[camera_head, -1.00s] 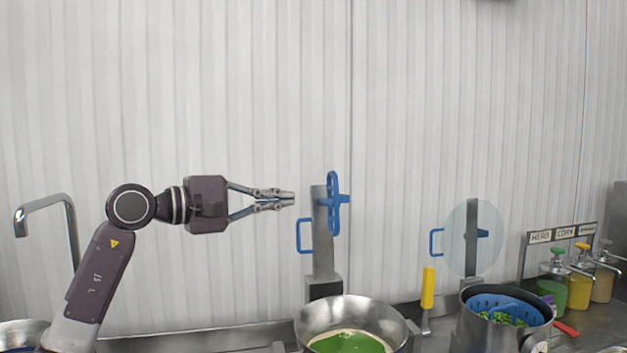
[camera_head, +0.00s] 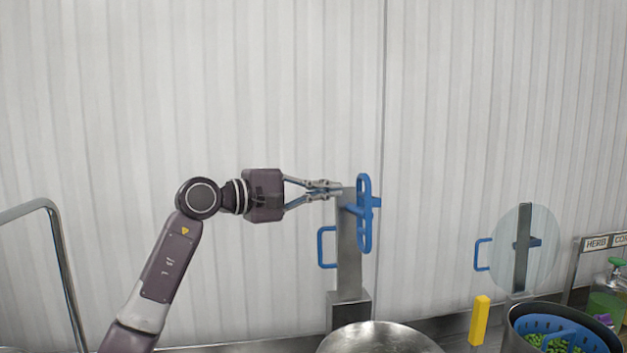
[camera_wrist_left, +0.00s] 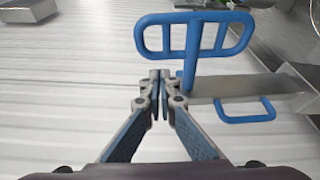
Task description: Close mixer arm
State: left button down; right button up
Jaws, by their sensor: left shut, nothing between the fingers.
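The mixer arm (camera_head: 349,245) is a grey upright post behind a steel bowl (camera_head: 380,340). It carries a blue paddle (camera_head: 364,228) near its top and a blue handle (camera_head: 321,247) on its left side. In the left wrist view the post (camera_wrist_left: 245,88), paddle (camera_wrist_left: 195,54) and handle (camera_wrist_left: 245,119) lie just beyond the fingertips. My left gripper (camera_head: 338,189) is shut and empty. Its tips are at the top of the post, left of the paddle; I cannot tell whether they touch it. My right gripper is not in view.
A second post with a clear round disc (camera_head: 524,250) and its own blue handle (camera_head: 482,254) stands to the right. Below it are a yellow handle (camera_head: 479,320) and a pot with a blue basket (camera_head: 557,330). A curved tap (camera_head: 52,240) is at the left.

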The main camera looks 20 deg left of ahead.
aim_at(344, 189)
pick_arm(q)
jog(key=p+x, duration=0.1)
jog(key=x, duration=0.3)
jog(key=shift+a, duration=0.1)
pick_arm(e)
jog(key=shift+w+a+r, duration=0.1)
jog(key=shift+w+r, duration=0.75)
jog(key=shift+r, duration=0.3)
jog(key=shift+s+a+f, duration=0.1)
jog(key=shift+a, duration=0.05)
